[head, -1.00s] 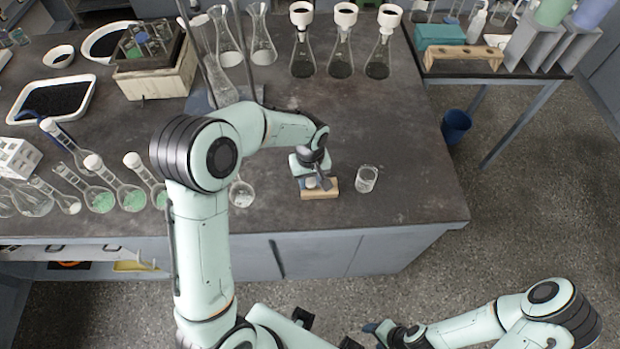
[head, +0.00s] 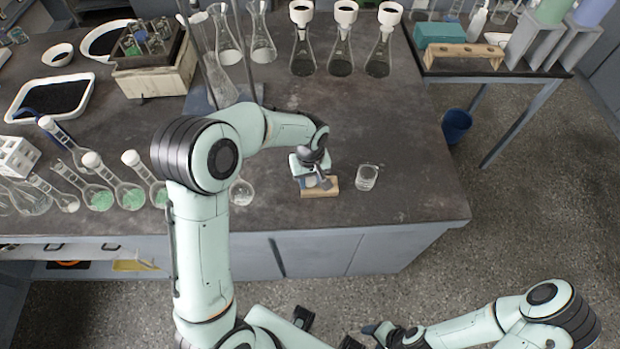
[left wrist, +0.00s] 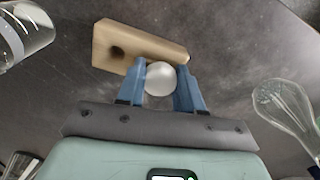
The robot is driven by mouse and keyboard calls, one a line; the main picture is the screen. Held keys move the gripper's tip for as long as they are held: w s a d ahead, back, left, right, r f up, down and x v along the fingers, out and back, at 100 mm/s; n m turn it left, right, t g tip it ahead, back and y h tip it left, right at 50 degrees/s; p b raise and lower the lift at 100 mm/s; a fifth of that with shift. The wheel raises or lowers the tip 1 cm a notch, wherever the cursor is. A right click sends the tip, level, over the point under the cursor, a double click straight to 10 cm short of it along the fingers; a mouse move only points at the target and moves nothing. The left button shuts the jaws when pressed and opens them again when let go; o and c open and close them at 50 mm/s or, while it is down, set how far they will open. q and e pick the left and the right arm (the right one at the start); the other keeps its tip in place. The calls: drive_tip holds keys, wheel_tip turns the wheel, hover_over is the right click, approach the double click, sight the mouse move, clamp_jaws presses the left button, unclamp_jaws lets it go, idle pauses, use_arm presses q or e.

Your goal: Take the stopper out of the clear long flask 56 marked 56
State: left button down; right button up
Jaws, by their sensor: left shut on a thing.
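My left gripper (head: 322,181) is shut on a white round stopper (left wrist: 160,79); blue fingers sit on either side of it in the left wrist view. The stopper is beside or over a small wooden block (left wrist: 125,45) with one dark hole visible; I cannot tell whether they touch. A clear round-bottomed flask (head: 241,193) stands left of the block, partly behind my arm; a clear flask (left wrist: 290,112) also shows at the right of the left wrist view. I cannot read the mark 56 on any flask. My right gripper (head: 384,333) is low in the head view, its opening unclear.
A clear beaker (head: 367,177) stands just right of the wooden block. Several long-necked flasks with white stoppers, one of them here (head: 129,194), stand at the left. Dark-filled flasks (head: 341,58) stand at the back. The bench right of the beaker is clear up to its edge.

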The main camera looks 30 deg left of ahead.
use_arm(q)
drive_tip(key=shift+s+f, duration=0.15)
drive_tip(key=shift+f, duration=0.2)
use_arm(e)
drive_tip(key=shift+s+f, duration=0.1)
use_arm(q)
drive_tip(key=shift+s+f+b, duration=0.3)
drive_tip(key=shift+f+b, duration=0.1)
drive_tip(key=shift+f, duration=0.1)
use_arm(e)
drive_tip(key=shift+s+f, duration=0.4)
drive_tip(key=shift+f, duration=0.05)
use_arm(q)
drive_tip(key=c, duration=0.7)
unclamp_jaws()
drive_tip(key=shift+o, duration=0.2)
drive_tip(key=shift+w, duration=0.15)
use_arm(e)
drive_tip(key=shift+w+d, duration=0.15)
use_arm(q)
wheel_tip(320, 180, up, 15)
drive_tip(key=p, duration=0.1)
drive_tip(key=shift+w+d, duration=0.3)
use_arm(e)
drive_tip(key=shift+w+r, duration=0.5)
drive_tip(key=shift+r, duration=0.2)
